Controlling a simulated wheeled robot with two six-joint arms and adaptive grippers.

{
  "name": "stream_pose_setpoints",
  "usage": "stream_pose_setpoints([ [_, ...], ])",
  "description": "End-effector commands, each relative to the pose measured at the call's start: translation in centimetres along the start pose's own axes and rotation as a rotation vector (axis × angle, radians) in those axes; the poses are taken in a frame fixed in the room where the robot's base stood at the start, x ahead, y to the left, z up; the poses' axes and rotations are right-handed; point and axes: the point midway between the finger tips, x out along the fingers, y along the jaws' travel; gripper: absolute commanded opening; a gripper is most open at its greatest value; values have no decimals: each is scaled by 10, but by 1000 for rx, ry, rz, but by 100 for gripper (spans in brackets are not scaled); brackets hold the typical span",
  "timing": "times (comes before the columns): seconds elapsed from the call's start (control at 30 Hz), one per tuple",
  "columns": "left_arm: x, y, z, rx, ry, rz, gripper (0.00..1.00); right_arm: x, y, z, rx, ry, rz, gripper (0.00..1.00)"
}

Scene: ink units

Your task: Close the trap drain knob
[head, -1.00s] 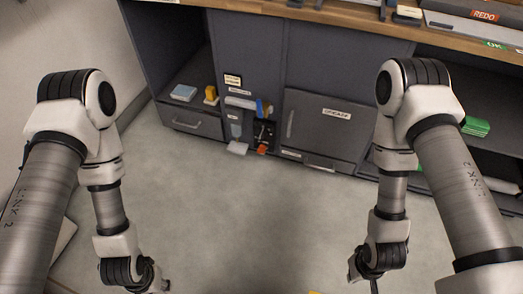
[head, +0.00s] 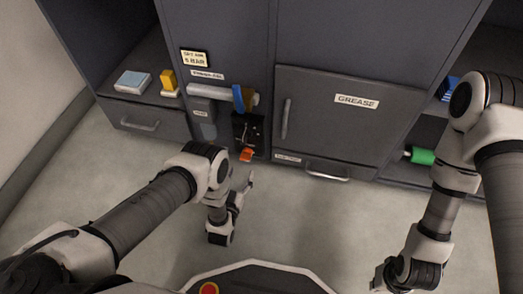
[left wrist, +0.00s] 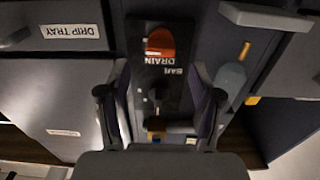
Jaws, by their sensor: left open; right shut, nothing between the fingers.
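The drain knob (head: 247,155) is orange-red and sits at the bottom of a black panel (head: 247,130) low on the dark cabinet. In the left wrist view the knob (left wrist: 160,41) shows beside the word DRAIN, seen upside down. My left gripper (head: 245,186) is open in front of and below the knob, apart from it. In the left wrist view its fingers (left wrist: 160,97) stand on either side of the black panel, with nothing between them. My right gripper (head: 378,281) is shut and empty over the floor at the lower right, partly cut off.
A pale pipe (head: 209,91) with a blue lever (head: 238,98) runs above the panel. A grey bowl (head: 203,125) hangs left of it. The GREASE door (head: 340,115) with its handle is to the right. A drawer (head: 150,122) is at the left. The floor in front is clear.

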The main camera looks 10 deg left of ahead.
Motion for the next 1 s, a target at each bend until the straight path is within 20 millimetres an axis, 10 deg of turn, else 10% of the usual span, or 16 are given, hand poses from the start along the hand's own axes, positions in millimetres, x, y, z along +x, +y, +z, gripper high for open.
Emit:
stream_pose_setpoints([
  [0.4,69,0,0,0,2,0,65,33,1,-1,4,2,1,0],
  [0.7,76,-1,-4,0,0,0,65,33,1,-2,5,4,1,0],
  [0.9,76,-1,-3,0,-1,0,4,33,1,-1,5,4,1,0],
  [1.0,76,-1,-3,0,-1,0,4,33,1,-1,5,3,1,0],
])
